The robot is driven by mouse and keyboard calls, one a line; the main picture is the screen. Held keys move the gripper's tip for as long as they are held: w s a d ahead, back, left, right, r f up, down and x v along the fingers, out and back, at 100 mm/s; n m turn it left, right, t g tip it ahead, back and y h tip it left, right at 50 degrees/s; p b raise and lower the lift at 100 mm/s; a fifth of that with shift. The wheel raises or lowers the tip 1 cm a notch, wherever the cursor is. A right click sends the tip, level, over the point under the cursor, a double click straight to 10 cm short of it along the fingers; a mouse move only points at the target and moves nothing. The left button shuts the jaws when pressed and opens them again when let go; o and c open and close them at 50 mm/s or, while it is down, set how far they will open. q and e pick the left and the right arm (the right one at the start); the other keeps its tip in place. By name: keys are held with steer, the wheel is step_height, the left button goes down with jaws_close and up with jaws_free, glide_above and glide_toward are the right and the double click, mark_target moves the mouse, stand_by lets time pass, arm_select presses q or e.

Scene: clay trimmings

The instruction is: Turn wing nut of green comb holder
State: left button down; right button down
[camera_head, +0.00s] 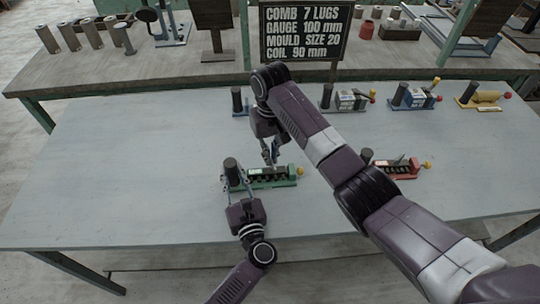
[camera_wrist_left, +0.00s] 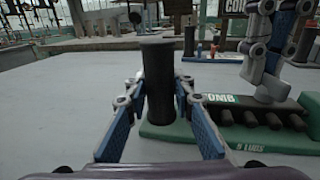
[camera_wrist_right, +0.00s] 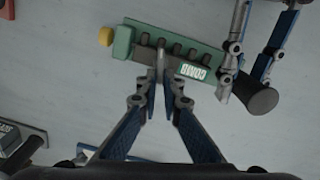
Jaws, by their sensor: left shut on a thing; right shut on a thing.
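The green comb holder (camera_head: 270,177) lies on the table, with a dark upright cylinder (camera_wrist_left: 160,85) at its left end, a row of dark comb lugs (camera_wrist_right: 178,50) and a yellow knob (camera_wrist_right: 106,36) at its right end. My left gripper (camera_head: 233,183) is shut on the dark cylinder, one finger on each side of it. My right gripper (camera_wrist_right: 161,82) reaches down from above, shut on a small grey piece at the middle of the holder's lug row. This piece appears to be the wing nut, but the fingertips mostly hide it.
A red comb holder (camera_head: 397,170) lies to the right, partly behind my right arm. Grey (camera_head: 348,101), blue (camera_head: 414,97) and yellow (camera_head: 484,97) holders stand along the back edge. A black sign (camera_head: 305,33) stands behind. The table's left side is clear.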

steer(key=shift+r, duration=0.1)
stand_by(0.3)
steer(key=c, duration=2.1)
jaws_free()
step_height(320, 180, up, 12)
arm_select(q)
steer(key=c, duration=1.6)
jaws_free()
